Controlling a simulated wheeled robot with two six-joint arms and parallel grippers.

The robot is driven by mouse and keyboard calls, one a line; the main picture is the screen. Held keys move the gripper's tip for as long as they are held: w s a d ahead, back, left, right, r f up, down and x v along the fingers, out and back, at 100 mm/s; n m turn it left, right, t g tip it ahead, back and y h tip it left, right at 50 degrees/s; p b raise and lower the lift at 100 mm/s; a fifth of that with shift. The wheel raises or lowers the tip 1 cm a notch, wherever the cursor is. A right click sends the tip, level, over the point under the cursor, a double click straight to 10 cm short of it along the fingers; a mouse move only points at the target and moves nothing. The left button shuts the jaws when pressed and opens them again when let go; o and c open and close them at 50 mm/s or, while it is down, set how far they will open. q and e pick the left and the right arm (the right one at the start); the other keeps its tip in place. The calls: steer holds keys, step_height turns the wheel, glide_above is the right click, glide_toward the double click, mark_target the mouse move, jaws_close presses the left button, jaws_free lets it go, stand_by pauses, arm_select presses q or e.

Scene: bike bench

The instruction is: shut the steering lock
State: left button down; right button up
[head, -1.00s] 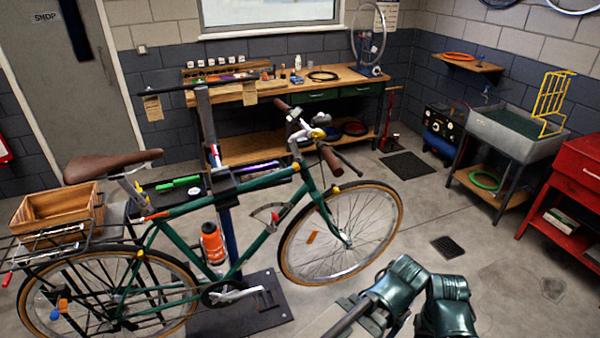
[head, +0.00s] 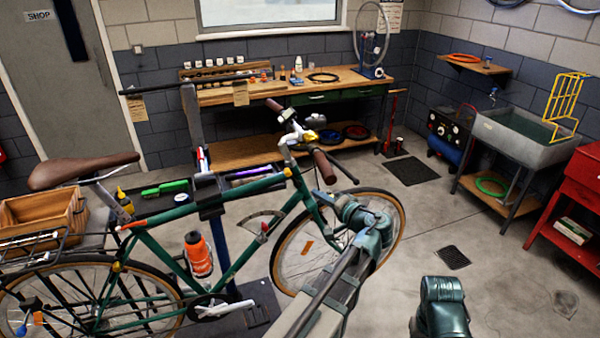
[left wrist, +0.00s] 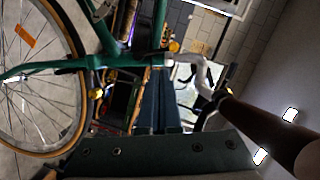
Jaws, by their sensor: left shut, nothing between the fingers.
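The green bicycle (head: 150,240) is held in a work stand. Its handlebar has brown grips (head: 325,167); one grip (left wrist: 255,130) is large and close in the left wrist view. I cannot clearly make out the steering lock around the head tube and fork. My left gripper (head: 330,197) is beside the head tube, partly covering the front wheel's upper part. In the left wrist view its dark fingers (left wrist: 158,85) are together and empty, pointing toward the frame near the head tube; contact cannot be told. My right gripper is out of view; part of that arm shows at bottom right.
A wooden workbench (head: 290,92) stands behind the bicycle. A grey sink (head: 520,140) and a red cabinet (head: 575,200) stand at the right. An orange bottle (head: 198,254) sits in the frame. The floor right of the front wheel is mostly clear.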

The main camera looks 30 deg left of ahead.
arm_select(q)
steer(key=shift+w+a+r+t+y, duration=0.3)
steer(key=shift+w+a+r+y, duration=0.35)
steer(key=shift+w+r, duration=0.25)
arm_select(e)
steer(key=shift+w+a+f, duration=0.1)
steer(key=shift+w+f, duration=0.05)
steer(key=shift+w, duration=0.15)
arm_select(q)
steer(key=b, duration=0.1)
glide_above(293, 179)
steer(key=v, duration=0.4)
steer(key=shift+s+f, duration=0.35)
steer(key=shift+f, duration=0.2)
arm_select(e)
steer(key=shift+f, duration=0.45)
arm_select(q)
steer(key=shift+s, duration=0.1)
steer(key=shift+s+a+h, duration=0.15)
steer(key=shift+h, duration=0.1)
